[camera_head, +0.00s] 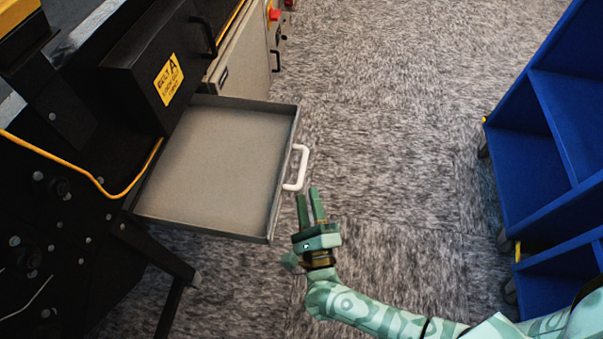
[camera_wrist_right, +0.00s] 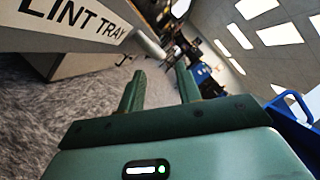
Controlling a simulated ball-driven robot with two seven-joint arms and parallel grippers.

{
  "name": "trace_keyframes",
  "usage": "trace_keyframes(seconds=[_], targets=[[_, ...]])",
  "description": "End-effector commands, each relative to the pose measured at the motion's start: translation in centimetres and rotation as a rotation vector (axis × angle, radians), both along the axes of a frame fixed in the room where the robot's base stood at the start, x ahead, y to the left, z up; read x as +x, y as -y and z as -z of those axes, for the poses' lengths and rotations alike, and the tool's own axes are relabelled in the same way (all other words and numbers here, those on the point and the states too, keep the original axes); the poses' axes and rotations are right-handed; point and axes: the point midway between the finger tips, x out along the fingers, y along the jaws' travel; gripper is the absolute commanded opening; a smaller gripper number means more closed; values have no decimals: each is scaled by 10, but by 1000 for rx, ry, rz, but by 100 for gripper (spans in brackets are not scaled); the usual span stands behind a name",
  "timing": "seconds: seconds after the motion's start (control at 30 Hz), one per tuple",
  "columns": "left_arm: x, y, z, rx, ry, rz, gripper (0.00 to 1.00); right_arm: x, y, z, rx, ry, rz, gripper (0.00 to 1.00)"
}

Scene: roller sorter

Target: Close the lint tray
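The lint tray (camera_head: 215,165) is a shallow grey metal drawer pulled out from the black machine, and it looks empty in the head view. Its white handle (camera_head: 297,168) is on its outer front face. My right gripper (camera_head: 311,192) is just below the handle in the head view, fingers pointing toward it, with a small gap between the fingers and nothing held. In the right wrist view the open fingers (camera_wrist_right: 160,85) show, with the tray's front (camera_wrist_right: 75,20) lettered "LINT TRAY" at upper left. My left gripper does not show.
The black machine (camera_head: 120,90) with a yellow label (camera_head: 168,79) and a yellow cable is at left. A blue shelf unit (camera_head: 545,150) stands at right. Grey carpet (camera_head: 400,130) between them is free.

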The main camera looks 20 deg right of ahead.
Motion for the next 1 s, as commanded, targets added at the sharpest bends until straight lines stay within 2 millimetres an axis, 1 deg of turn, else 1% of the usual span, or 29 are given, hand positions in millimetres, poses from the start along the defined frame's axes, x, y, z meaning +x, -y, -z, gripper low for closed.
trace_keyframes(seconds=[0.03, 0.1, 0.2, 0.3, 0.43, 0.7, 0.77, 0.8, 0.83, 1.0], targets=[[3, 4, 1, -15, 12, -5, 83, 12, 3, 1, 0, 0, 0, 34], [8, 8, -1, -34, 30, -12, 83, 26, 7, -2, 0, -1, 0, 34], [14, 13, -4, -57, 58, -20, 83, 43, 11, -7, -1, -1, 0, 34], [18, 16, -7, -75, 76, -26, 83, 54, 14, -9, -2, -2, -1, 34], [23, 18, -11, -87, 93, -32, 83, 61, 16, -12, -1, -1, 0, 34], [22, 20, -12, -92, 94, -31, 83, 63, 16, -14, -1, -1, 0, 34], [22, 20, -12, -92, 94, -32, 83, 62, 16, -14, -1, -1, 0, 18], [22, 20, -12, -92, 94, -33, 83, 62, 16, -14, -1, -1, 0, 6], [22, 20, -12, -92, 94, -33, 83, 62, 16, -14, -1, -1, 0, 0], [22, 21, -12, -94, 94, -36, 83, 62, 15, -13, -1, -2, -1, 0]])
